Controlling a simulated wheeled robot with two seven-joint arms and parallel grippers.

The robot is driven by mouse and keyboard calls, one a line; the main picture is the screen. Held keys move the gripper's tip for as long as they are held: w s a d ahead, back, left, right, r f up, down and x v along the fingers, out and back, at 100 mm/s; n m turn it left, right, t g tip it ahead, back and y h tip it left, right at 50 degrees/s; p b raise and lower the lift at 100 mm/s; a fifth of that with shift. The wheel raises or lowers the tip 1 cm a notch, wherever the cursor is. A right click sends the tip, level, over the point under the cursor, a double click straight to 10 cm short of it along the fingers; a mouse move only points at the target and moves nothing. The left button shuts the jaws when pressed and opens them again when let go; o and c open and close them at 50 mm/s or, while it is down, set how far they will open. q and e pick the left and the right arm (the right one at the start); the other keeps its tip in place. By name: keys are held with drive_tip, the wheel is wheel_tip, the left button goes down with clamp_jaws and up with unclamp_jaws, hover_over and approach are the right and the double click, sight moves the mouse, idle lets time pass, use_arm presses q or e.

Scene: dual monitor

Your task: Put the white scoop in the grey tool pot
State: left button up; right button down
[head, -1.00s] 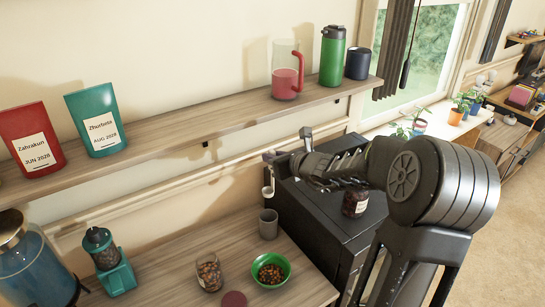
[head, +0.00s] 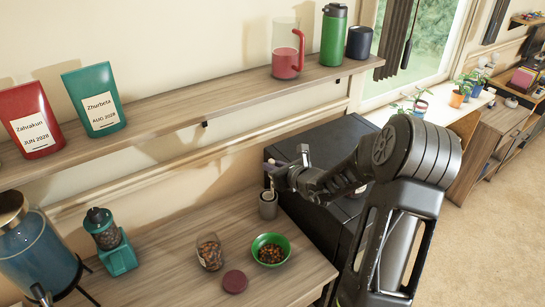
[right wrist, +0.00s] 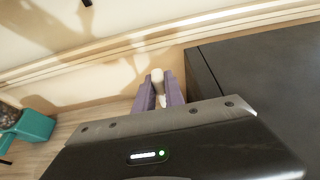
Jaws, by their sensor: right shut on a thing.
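The grey tool pot (head: 268,208) stands upright on the wooden counter, beside the black cabinet. My right gripper (head: 271,170) is just above the pot, pointing at the wall side. It is shut on the white scoop (head: 271,186), whose lower part hangs down at the pot's mouth. I cannot tell how far inside the rim it reaches. In the right wrist view, the pale end of the scoop (right wrist: 157,76) shows between the two purple fingers (right wrist: 160,94), and the pot is hidden. My left gripper is not in view.
A glass jar (head: 209,252), a green bowl (head: 270,250) of brown pieces and a dark red lid (head: 235,281) are in front of the pot. The black cabinet (head: 325,146) is close on the right. A wall shelf (head: 190,105) runs above.

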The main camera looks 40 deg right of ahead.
drive_tip(key=shift+f+b, duration=1.3)
drive_tip(key=shift+f, duration=1.3)
drive_tip(key=c, duration=1.3)
unclamp_jaws()
drive_tip(key=shift+c, duration=0.2)
drive_tip(key=shift+s, duration=0.1)
drive_tip(key=s+a, duration=0.1)
drive_tip(key=s, duration=0.8)
